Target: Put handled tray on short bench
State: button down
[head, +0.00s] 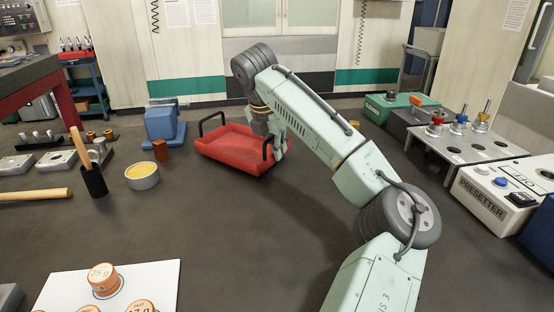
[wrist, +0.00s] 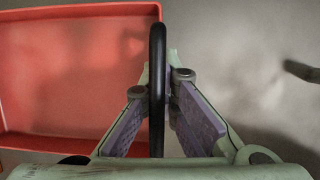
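The handled tray (head: 240,158) is red and shallow, with a black upright handle at each end. It is in the middle of the head view, over the dark work surface; I cannot tell whether it touches it. My gripper (head: 272,148) is at the tray's right-hand handle, partly hidden by my arm. In the wrist view, the black handle (wrist: 157,60) stands between the two fingers of my gripper (wrist: 160,85), which close in on it from both sides. The red tray floor (wrist: 75,75) shows left of the handle. I cannot tell which surface is the short bench.
A blue block-shaped fixture (head: 163,125) and a round tin (head: 142,177) stand left of the tray. A green box (head: 385,105) and a rack with coloured knobs (head: 470,150) stand right. A white plate (head: 60,285) with copper weights is in front.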

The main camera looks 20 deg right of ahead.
jog(key=shift+f, duration=0.25)
jog(key=shift+f, duration=0.15)
jog(key=c, duration=2.3)
grip_release()
jog(key=shift+f, duration=0.1)
jog(key=o, duration=0.5)
jog(key=v, duration=1.2)
